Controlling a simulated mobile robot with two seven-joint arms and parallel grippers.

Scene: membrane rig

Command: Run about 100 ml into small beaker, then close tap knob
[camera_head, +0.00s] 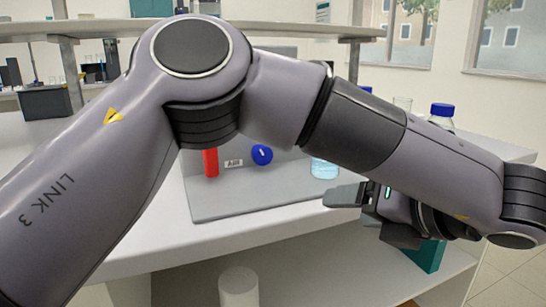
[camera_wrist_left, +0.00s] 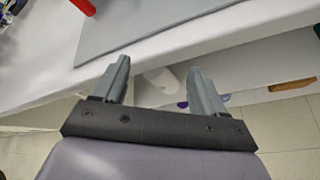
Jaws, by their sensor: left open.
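The blue round tap knob (camera_head: 262,154) with a white mark shows on the grey rig in the head view, below my left arm. A beaker (camera_head: 323,169) with light-blue liquid stands to its right, its upper part hidden by my arm. I cannot read its level. My left gripper (camera_head: 340,195) is near the bench's front edge, just right of and below the beaker, apart from the knob. In the left wrist view its fingers (camera_wrist_left: 160,85) are spread with nothing held between them. My right gripper is not in view.
A red upright part (camera_head: 210,162) and a small label (camera_head: 234,163) are left of the knob. The grey base board (camera_head: 240,206) lies on the white bench. A blue-capped bottle (camera_head: 441,116) stands behind my arm. A white cylinder (camera_head: 239,287) is below the bench top.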

